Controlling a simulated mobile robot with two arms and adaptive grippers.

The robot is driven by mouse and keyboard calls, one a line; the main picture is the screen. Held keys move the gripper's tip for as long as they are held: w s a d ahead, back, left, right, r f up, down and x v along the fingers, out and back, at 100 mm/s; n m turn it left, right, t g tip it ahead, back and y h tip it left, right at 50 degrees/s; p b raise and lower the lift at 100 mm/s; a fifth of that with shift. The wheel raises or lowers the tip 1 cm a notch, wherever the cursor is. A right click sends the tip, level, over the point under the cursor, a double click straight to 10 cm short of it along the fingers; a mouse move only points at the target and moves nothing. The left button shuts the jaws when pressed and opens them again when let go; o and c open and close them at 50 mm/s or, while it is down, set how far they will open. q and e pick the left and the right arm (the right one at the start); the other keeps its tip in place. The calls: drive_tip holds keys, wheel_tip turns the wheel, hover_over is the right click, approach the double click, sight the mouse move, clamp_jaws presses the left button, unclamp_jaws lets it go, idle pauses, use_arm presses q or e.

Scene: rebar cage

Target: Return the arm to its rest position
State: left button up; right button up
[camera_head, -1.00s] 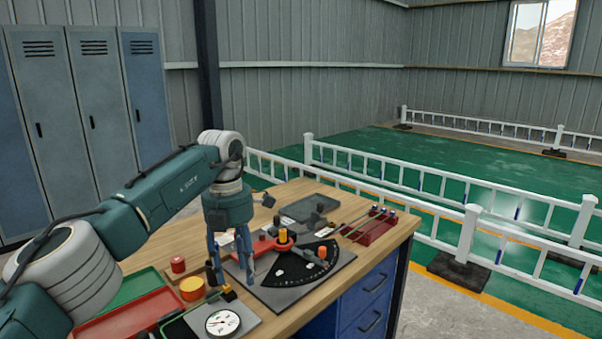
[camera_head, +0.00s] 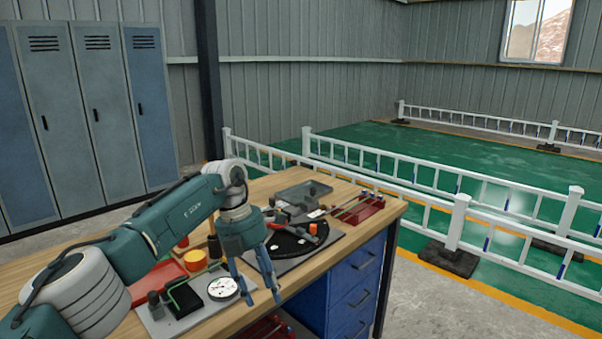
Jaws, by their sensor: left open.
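My left arm comes in from the lower left and reaches over the workbench (camera_head: 360,195). Its left gripper (camera_head: 262,298) points down at the bench's front edge, with its two blue fingers spread apart and nothing between them. The fingers hang in front of the black dial plate (camera_head: 312,238) and to the right of the white round gauge (camera_head: 222,289). The arm hides part of the bench top. My right gripper does not show.
An orange cylinder (camera_head: 195,260) and a red tray (camera_head: 158,280) lie near the arm. A grey tray (camera_head: 303,192) and a red rack (camera_head: 358,210) stand farther back. Blue drawers (camera_head: 358,285) are under the bench. White railings (camera_head: 460,222) stand to the right, lockers (camera_head: 100,110) at left.

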use_arm(q)
drive_tip(key=s+d+f+n+t+h, duration=0.15)
drive_tip(key=d+f+n+h, duration=0.45)
drive_tip(key=d+f+h, duration=0.85)
drive_tip(key=s+a+f+n+t+y, duration=0.1)
drive_tip(key=a+f+n+t+y, duration=0.35)
drive_tip(key=f+n, duration=0.5)
drive_tip(key=s+a+f+n+t+y, duration=0.1)
drive_tip(key=a+f+n+t+y, duration=0.3)
drive_tip(key=f+n, duration=0.6)
drive_tip(key=s+a+f+n+g+y, duration=0.1)
drive_tip(key=s+a+f+n+y, duration=0.4)
drive_tip(key=s+f, duration=0.55)
drive_tip(key=s+a+f+n+y, duration=0.1)
drive_tip(key=s+a+f+n, duration=0.3)
drive_tip(key=s+a+f, duration=0.55)
drive_tip(key=s+a+f+n+g+y, duration=0.1)
drive_tip(key=s+f, duration=0.3)
drive_tip(key=s, duration=0.7)
drive_tip(key=s+a+f+n+g+y, duration=0.1)
drive_tip(key=s+a+f+n+g, duration=0.2)
drive_tip(key=s, duration=0.9)
drive_tip(key=s+a+f+n+g, duration=0.2)
drive_tip(key=s+f, duration=0.3)
drive_tip(key=s, duration=0.6)
drive_tip(key=shift+s+a+f+g+y, duration=0.15)
drive_tip(key=shift+s+f+g+y, duration=0.1)
drive_tip(key=shift+g+y, duration=0.25)
drive_tip(key=shift+w, duration=0.1)
